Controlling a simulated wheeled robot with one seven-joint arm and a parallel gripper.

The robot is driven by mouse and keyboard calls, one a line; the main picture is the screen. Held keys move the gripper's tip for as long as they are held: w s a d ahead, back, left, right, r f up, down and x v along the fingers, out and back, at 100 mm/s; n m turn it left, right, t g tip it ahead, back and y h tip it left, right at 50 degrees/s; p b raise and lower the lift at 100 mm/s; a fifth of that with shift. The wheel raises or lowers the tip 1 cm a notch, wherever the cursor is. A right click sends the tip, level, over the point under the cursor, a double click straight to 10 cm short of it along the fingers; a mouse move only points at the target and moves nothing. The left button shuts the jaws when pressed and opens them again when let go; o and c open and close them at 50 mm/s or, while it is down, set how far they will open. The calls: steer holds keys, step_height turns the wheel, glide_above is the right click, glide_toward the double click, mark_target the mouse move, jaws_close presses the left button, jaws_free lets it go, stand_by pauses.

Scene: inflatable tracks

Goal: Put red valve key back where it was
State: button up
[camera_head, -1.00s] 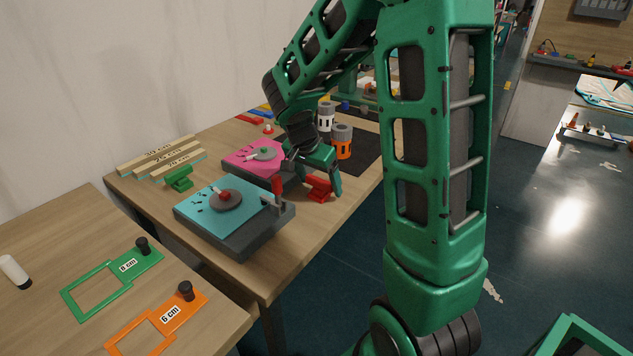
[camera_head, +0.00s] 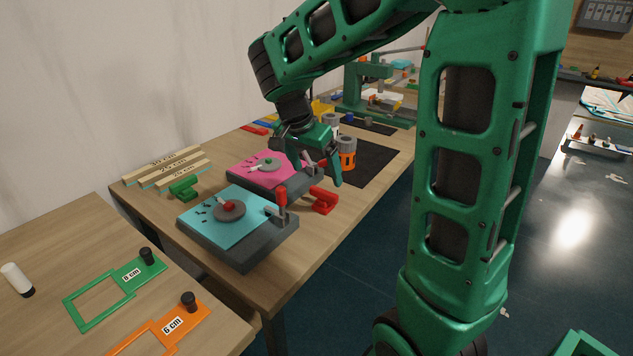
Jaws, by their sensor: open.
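The red piece that best matches the red valve key (camera_head: 324,201) lies on the wooden table, right of the cyan-topped block and near the table's right edge. My gripper (camera_head: 310,168) is open and empty above and behind it, over the right side of the pink-topped block. A gap shows between my fingers and the red piece.
The cyan-topped block (camera_head: 245,239) with a red-handled clamp (camera_head: 281,200) stands in front. The pink-topped block (camera_head: 245,171) is behind it. Wooden bars (camera_head: 165,167) lie at the left.

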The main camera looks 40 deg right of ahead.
steer(key=s+f+n+g+y, duration=0.1)
steer(key=s+f+n+y, duration=0.2)
steer(key=s, duration=2.4)
steer(key=d+n+y, duration=0.1)
steer(key=n, duration=0.3)
steer(key=shift+n+g+y, duration=0.3)
steer(key=shift+w+f, duration=0.2)
steer(key=shift+w, duration=0.35)
steer(key=shift+c, duration=0.4)
